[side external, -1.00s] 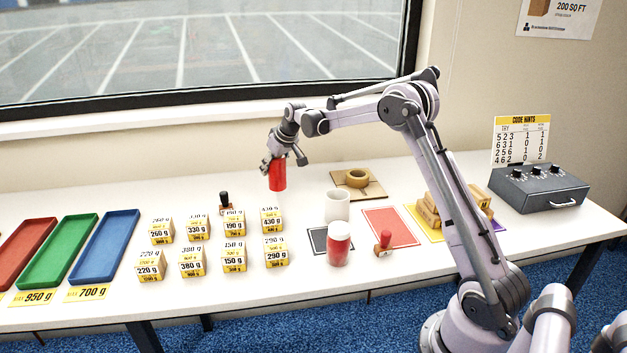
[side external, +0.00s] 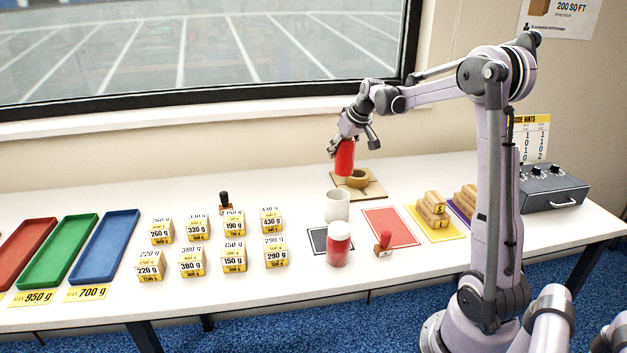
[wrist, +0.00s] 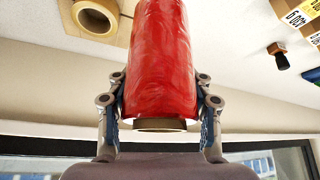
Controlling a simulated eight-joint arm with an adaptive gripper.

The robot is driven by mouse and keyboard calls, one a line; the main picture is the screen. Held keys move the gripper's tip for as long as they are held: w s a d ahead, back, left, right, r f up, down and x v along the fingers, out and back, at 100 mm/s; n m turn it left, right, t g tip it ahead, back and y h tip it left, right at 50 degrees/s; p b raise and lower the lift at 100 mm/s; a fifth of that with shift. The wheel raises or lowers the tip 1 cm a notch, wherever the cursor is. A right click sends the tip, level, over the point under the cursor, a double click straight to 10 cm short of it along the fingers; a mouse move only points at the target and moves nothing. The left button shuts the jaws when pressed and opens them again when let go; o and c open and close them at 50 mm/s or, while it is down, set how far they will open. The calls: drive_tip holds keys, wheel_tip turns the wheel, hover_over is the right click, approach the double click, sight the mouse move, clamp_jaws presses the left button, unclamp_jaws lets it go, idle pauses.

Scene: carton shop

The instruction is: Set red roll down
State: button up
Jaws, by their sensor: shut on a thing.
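The red roll (side external: 345,158) is upright in my gripper (side external: 349,141), held above the back of the table. In the wrist view the red roll (wrist: 160,65) fills the middle, with a finger of my gripper (wrist: 160,108) on each side. In the side view the roll overlaps part of a tan tape roll (side external: 357,179) that lies on a brown square board (side external: 372,190). The tape roll also shows at the upper left of the wrist view (wrist: 96,16), apart from the red roll.
A white cup (side external: 337,205), a red-filled jar (side external: 338,246) and a stamp (side external: 383,244) stand in front. A red mat (side external: 391,228) lies bare to the right. Several weight-labelled boxes (side external: 233,257) stand left. The table's back left is clear.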

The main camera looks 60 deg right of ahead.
drive_tip(key=s+a+f+m+g+h, duration=0.1)
drive_tip(key=s+f+m, duration=0.1)
drive_tip(key=s, duration=0.8)
drive_tip(key=s+a+f+m+h, duration=0.1)
drive_tip(key=s+m, duration=0.2)
drive_tip(key=s, duration=0.7)
drive_tip(key=shift+d+f, duration=0.2)
drive_tip(key=shift+f, duration=3.75)
drive_tip(key=shift+f, duration=0.15)
drive_tip(key=o, duration=1.4)
drive_tip(key=shift+c, duration=0.2)
